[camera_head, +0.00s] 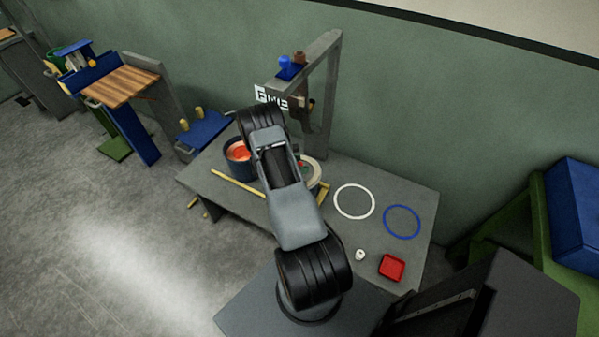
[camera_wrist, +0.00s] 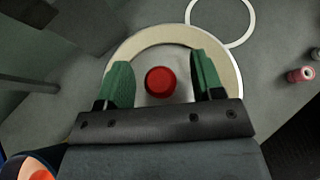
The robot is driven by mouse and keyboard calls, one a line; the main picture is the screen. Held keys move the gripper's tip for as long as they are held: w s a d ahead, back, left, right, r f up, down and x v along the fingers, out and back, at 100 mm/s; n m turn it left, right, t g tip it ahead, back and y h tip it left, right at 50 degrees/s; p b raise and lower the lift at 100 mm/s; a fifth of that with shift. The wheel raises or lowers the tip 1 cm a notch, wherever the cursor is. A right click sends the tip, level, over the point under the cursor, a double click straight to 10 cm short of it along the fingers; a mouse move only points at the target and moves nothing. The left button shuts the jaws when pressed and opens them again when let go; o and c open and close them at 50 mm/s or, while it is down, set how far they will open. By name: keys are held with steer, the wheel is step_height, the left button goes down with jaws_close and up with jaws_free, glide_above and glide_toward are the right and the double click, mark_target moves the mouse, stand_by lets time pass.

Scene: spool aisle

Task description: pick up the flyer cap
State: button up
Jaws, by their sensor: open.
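A round red cap (camera_wrist: 160,82) shows in the wrist view and looks like the flyer cap. It lies inside a pale, wide-rimmed round piece (camera_wrist: 138,42), on a lighter grey centre. My gripper (camera_wrist: 160,62) is open, with one green finger on each side of the cap and visible gaps to both. Nothing is held. How far the fingertips are above the cap is hard to tell. In the head view my arm hides most of the gripper and the cap; part of the pale round piece (camera_head: 314,171) shows on the grey table (camera_head: 222,186).
A dark pot with orange contents (camera_head: 238,151) stands left of my arm, near a yellow rod (camera_head: 238,183). A white ring (camera_head: 337,203), blue ring (camera_head: 385,221), small white piece (camera_head: 360,255) and red tray (camera_head: 391,266) lie right. A grey frame (camera_head: 322,95) rises behind.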

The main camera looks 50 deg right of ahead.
jaws_close()
stand_by(0.5)
steer(key=shift+r, duration=0.1)
